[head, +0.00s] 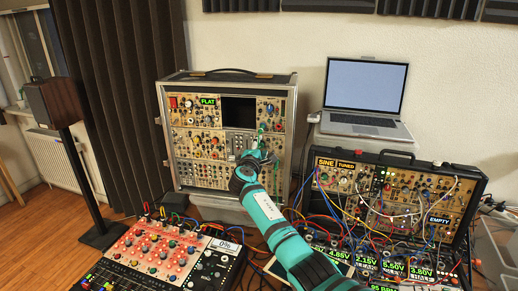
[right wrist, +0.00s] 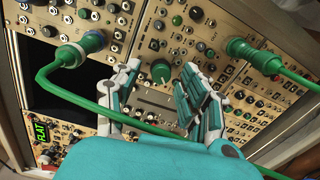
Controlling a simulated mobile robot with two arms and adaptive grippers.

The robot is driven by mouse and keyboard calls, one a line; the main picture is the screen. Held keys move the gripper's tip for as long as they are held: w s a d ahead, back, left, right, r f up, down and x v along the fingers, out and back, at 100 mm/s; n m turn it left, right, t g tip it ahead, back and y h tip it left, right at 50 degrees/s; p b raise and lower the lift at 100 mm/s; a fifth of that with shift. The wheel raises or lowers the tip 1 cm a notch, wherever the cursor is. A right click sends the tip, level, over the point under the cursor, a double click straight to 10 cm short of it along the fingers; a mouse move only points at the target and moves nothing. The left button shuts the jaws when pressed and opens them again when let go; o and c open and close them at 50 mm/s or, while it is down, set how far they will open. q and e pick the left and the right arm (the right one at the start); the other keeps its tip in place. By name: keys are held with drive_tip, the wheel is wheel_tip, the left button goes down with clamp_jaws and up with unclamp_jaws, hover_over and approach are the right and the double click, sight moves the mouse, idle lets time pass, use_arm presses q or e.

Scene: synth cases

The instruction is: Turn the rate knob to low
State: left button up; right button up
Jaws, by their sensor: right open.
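My right gripper (head: 257,151) reaches the front of the tall modular synth case (head: 290,140) at its right side, and it hides part of the panel there. In the right wrist view, the two fingers of the right gripper (right wrist: 160,84) are open and apart. A green knob (right wrist: 160,72) shows between the fingertips, with no clear contact. No rate label is legible, so I cannot tell from writing which knob is the rate knob. A green cable (right wrist: 135,122) with large green plugs (right wrist: 70,55) crosses the panel close to the fingers. My left gripper is not in view.
A lower synth case (head: 470,180) with several patch cables stands at the right, with an open laptop (head: 365,85) behind it. A mixer (head: 150,250) lies at the front left. A speaker (head: 55,100) on a stand is at the left.

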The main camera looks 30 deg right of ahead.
drive_tip(key=v, duration=1.2)
drive_tip(key=shift+f, duration=0.2)
